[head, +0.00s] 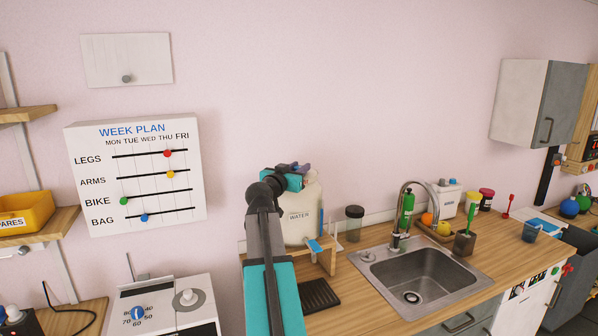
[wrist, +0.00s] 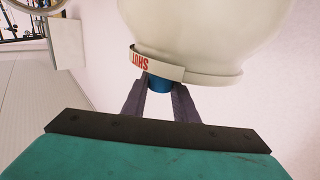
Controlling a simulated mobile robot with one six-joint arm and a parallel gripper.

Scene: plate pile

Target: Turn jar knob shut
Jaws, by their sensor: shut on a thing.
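The cream jar (head: 301,220) marked WATER stands on a wooden stand (head: 327,262) in the head view, partly behind my arm. In the wrist view the jar (wrist: 205,35) fills the top, upside down in the picture. Its pale band (wrist: 156,66) carries the red word SHUT. A blue knob (wrist: 159,83) shows just under the band. My gripper (wrist: 160,92) is shut on the knob, one dark finger on each side. In the head view my gripper (head: 298,169) is at the jar's top, and I cannot make out the knob clearly there.
A dark-lidded glass jar (head: 354,223) stands right of the stand. The sink (head: 421,270) with its tap (head: 402,215) lies further right. A black ribbed mat (head: 319,296) lies on the counter in front. The WEEK PLAN board (head: 135,175) hangs at the left.

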